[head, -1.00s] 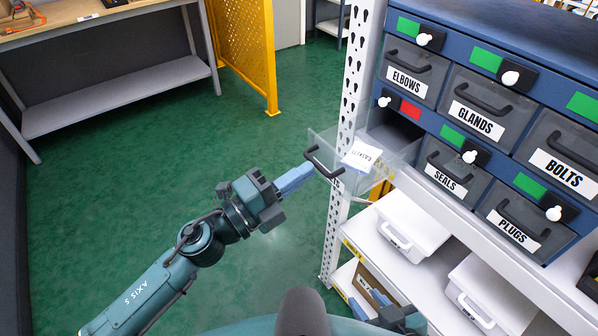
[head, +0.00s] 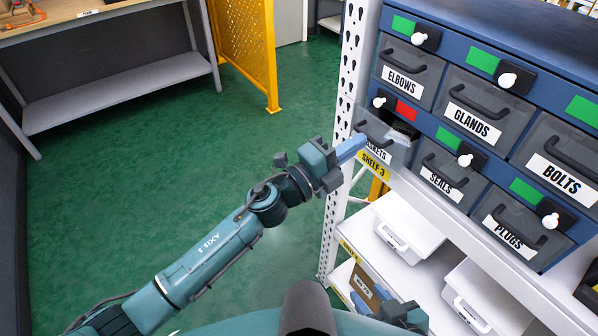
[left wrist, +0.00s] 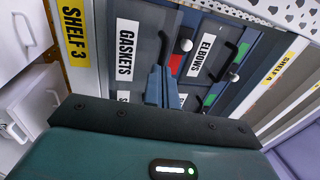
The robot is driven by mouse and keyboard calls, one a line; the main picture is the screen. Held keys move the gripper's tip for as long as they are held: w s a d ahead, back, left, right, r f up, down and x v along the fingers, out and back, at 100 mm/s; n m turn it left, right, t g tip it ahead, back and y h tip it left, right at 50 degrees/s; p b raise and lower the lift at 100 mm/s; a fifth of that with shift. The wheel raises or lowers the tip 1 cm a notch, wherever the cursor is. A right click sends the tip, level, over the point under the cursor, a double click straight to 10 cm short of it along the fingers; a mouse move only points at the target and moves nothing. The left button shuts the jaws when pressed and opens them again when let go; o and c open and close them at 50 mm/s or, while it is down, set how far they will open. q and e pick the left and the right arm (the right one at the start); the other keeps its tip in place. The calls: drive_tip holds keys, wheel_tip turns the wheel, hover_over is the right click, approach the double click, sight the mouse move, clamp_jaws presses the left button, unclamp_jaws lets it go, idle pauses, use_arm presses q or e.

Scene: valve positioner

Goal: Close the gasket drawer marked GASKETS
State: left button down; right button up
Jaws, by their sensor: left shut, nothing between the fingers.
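The GASKETS drawer (head: 400,151) sits in the left column of the blue cabinet, below ELBOWS. It is nearly in, with its front a little proud and a pale item showing in the gap at its top. Its label is partly hidden in the head view by my left gripper (head: 362,142). In the left wrist view the label (left wrist: 125,50) reads fully. My left gripper is shut and empty, its blue fingertips (left wrist: 160,86) at the drawer front beside the handle; contact looks likely. My right gripper (head: 371,298) is low by the lower shelf, fingers apart.
A red marker (head: 405,110) with a white knob (head: 380,102) is above the drawer; other markers are green. SEALS (head: 443,177) is right of it. The white perforated post (head: 345,110) stands close left. White bins (head: 408,228) sit below. Green floor on the left is clear.

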sight(378, 131)
use_arm(q)
drive_tip(key=x, duration=0.2)
drive_tip(key=shift+w+d+f, duration=0.2)
drive_tip(key=shift+d+f, duration=0.05)
drive_tip(key=shift+w+d+r, duration=0.1)
drive_tip(key=shift+w+d, duration=0.25)
drive_tip(key=shift+d, duration=0.1)
drive_tip(key=shift+r, duration=0.15)
use_arm(e)
drive_tip(key=shift+w+d+r, duration=0.15)
drive_tip(key=shift+w+d, duration=0.3)
drive_tip(key=shift+d, duration=0.1)
use_arm(q)
drive_tip(key=shift+r, duration=0.1)
